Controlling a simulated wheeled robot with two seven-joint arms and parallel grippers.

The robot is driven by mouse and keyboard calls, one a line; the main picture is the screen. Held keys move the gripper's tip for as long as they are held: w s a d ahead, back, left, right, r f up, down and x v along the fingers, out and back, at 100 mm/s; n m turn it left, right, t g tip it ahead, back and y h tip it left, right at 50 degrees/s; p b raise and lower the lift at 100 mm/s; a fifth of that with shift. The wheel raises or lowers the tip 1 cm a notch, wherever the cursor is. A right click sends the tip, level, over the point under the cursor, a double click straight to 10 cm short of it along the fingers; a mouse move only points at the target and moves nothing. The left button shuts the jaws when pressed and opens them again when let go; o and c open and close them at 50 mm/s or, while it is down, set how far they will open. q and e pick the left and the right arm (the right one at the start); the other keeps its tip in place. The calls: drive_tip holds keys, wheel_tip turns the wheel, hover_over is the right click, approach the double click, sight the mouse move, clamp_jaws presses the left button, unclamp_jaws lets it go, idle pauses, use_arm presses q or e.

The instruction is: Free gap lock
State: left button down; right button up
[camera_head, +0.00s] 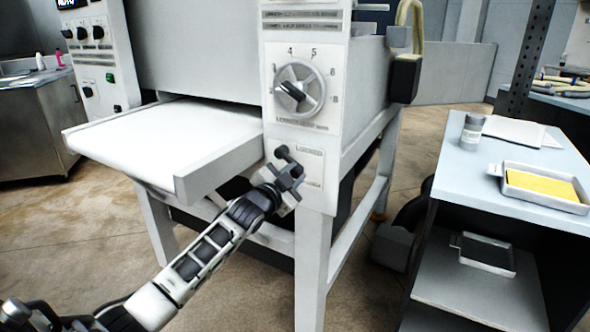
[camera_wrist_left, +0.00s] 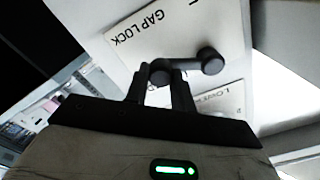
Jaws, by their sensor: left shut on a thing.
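The gap lock lever (camera_head: 283,154) is a dark handle on the white front panel of the roller sheeter, below the numbered gap dial (camera_head: 299,91). The word "LOCKED" shows beside it on the panel. My left gripper (camera_head: 289,180) is at the lever and covers part of it. In the left wrist view the lever (camera_wrist_left: 208,60) has a round knob, and a "GAP LOCK" label (camera_wrist_left: 150,30) is above it. The fingers of my left gripper (camera_wrist_left: 160,85) are shut on the lever's other round end. My right gripper is not in view.
The sheeter's white feed table (camera_head: 165,137) sticks out to the left of the panel, above my left arm.

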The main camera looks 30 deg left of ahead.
use_arm(q)
drive_tip(key=shift+s+a+f+m+b, duration=0.15)
drive_tip(key=shift+a+f+m, duration=0.35)
drive_tip(key=shift+m, duration=0.65)
drive_tip(key=shift+w+a+f+m+b, duration=0.15)
drive_tip(key=shift+a+f+m, duration=0.3)
drive_tip(key=shift+m, duration=0.75)
drive_tip(key=shift+s+a+f+m+b, duration=0.15)
drive_tip(key=shift+a+f+m+b, duration=0.15)
drive_tip(key=shift+f+m, duration=0.6)
drive_tip(key=shift+a+r+m, duration=0.15)
drive_tip(key=shift+r+m, duration=0.05)
drive_tip(key=shift+m, duration=0.15)
drive_tip(key=c, duration=1.2)
unclamp_jaws()
drive_tip(key=s, duration=0.5)
drive_tip(key=s+d, duration=0.1)
drive_tip(key=s, duration=1)
drive_tip(key=shift+d, duration=0.15)
